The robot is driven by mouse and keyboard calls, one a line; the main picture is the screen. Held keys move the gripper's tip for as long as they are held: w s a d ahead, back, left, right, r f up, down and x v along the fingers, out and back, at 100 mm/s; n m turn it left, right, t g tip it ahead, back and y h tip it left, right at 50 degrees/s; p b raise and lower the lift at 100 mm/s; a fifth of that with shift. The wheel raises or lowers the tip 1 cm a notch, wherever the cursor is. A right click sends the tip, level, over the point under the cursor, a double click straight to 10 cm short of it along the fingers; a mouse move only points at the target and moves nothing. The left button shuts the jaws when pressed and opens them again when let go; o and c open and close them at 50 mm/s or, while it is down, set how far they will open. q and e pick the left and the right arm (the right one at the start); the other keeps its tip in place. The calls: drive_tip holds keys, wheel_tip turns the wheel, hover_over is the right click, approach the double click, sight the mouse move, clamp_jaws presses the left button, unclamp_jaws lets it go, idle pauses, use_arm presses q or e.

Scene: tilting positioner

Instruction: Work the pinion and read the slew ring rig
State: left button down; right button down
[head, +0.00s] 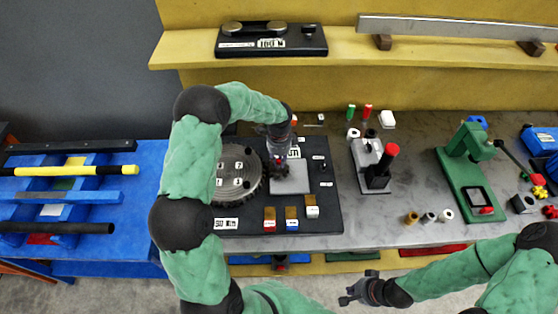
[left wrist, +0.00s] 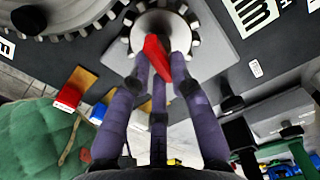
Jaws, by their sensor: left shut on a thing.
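The slew ring (head: 238,190), a large grey toothed disc with small white number labels, lies on the black base plate (head: 330,215). Its toothed edge also shows at the top left of the left wrist view (left wrist: 60,22). Right of it is the small pinion (left wrist: 186,17), a pale toothed gear on a grey block (head: 290,180). My left gripper (left wrist: 158,62) is shut on the red pinion handle (left wrist: 155,50), with fingers around it; in the head view my wrist partly hides the pinion. My right gripper (head: 352,290) is open and empty, low in front of the bench.
Red, blue and white tabbed blocks (head: 291,224) stand along the plate's front edge. A grey fixture with a red knob (head: 391,150) and a green press (head: 460,185) stand to the right. A blue rack (head: 80,200) is at left; a yellow shelf (head: 345,45) runs behind.

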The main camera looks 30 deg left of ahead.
use_arm(q)
drive_tip(key=n, duration=0.3)
drive_tip(key=shift+w+b, duration=0.1)
drive_tip(key=shift+b, duration=0.3)
drive_tip(key=c, duration=1.1)
unclamp_jaws()
wheel_tip(320, 180, up, 12)
drive_tip(key=shift+d, duration=0.1)
